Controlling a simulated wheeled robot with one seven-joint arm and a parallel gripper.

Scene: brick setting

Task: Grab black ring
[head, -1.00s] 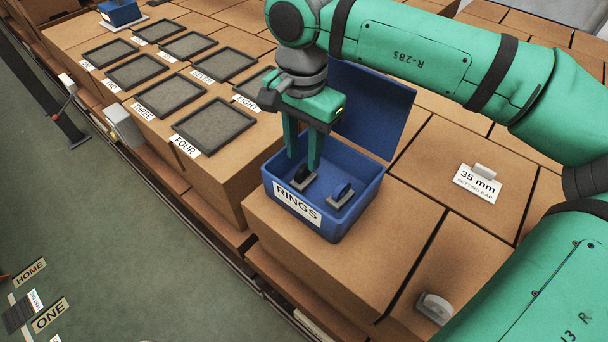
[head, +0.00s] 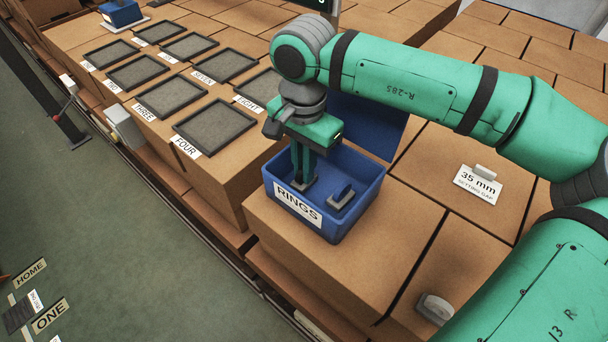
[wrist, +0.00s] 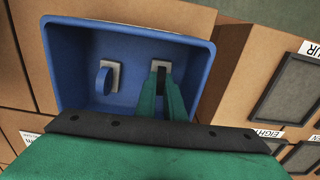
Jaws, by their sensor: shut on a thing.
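The blue box labelled RINGS (head: 330,226) is open, with its lid up behind it. Inside it are two grey holders. The black ring (wrist: 161,72) stands on the right holder in the wrist view, mostly covered by my fingers. In the head view it is hidden behind them. My gripper (head: 302,181) reaches down into the box at its left side, its green fingers shut on the black ring; they also show in the wrist view (wrist: 161,84). A blue ring (head: 343,192) stands in the other holder beside it, seen too in the wrist view (wrist: 103,80).
The box sits on a brick-like block top. Several grey framed trays (head: 214,124) with number labels lie to the left. A "35 mm setting gap" sign (head: 478,182) stands to the right. The raised lid (head: 370,122) is close behind my gripper.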

